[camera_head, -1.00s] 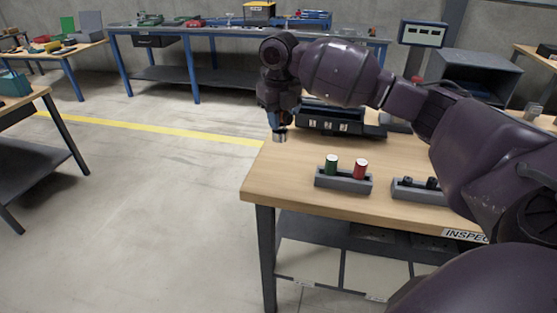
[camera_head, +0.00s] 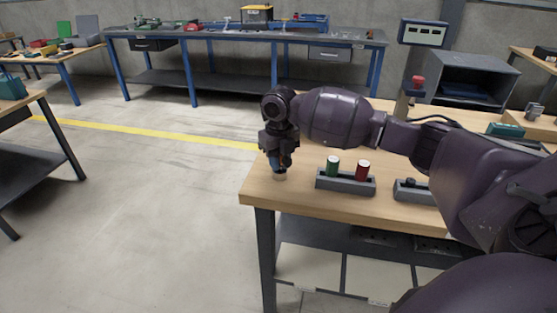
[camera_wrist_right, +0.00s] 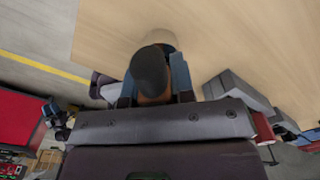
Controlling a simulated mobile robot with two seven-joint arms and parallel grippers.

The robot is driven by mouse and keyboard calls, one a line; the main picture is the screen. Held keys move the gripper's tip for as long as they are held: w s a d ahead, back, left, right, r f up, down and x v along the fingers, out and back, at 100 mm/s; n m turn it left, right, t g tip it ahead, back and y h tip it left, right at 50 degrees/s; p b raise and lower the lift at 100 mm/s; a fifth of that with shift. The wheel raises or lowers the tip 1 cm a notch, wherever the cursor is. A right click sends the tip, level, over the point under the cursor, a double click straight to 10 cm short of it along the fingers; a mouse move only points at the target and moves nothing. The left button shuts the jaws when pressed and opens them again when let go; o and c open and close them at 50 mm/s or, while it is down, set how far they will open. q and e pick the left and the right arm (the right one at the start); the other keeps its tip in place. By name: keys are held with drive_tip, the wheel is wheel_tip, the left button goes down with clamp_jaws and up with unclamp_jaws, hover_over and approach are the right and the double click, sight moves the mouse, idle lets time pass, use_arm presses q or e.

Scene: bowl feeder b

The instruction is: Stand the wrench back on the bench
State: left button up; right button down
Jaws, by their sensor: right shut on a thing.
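My right gripper (camera_head: 279,160) points down over the left part of the wooden bench (camera_head: 300,203). It is shut on the wrench, whose dark rounded end (camera_wrist_right: 150,70) shows between the fingers in the right wrist view. Only a small pale lower part of the held thing (camera_head: 280,176) shows under the fingers in the head view. It looks roughly upright, low at the bench top near the left edge. I cannot tell whether it touches the wood. The gripper hides most of it. My left gripper is not in view.
A grey holder (camera_head: 345,186) with a green cylinder (camera_head: 333,166) and a red cylinder (camera_head: 362,171) stands just right of the gripper. Another grey holder (camera_head: 412,194) stands further right, partly behind my arm. A dark open cabinet (camera_head: 470,80) is at the back. Bare wood lies in front.

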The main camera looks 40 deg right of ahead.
drive_tip(key=shift+r, duration=0.2)
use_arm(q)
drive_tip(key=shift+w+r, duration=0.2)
use_arm(e)
drive_tip(key=shift+f, duration=0.1)
drive_tip(key=shift+f, duration=0.1)
drive_tip(key=c, duration=1)
unclamp_jaws()
drive_tip(key=shift+o, duration=0.2)
wheel_tip(320, 180, up, 11)
drive_tip(key=shift+p, duration=0.75)
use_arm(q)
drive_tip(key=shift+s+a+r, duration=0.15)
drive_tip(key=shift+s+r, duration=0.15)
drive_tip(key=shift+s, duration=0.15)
use_arm(e)
drive_tip(key=shift+r, duration=0.65)
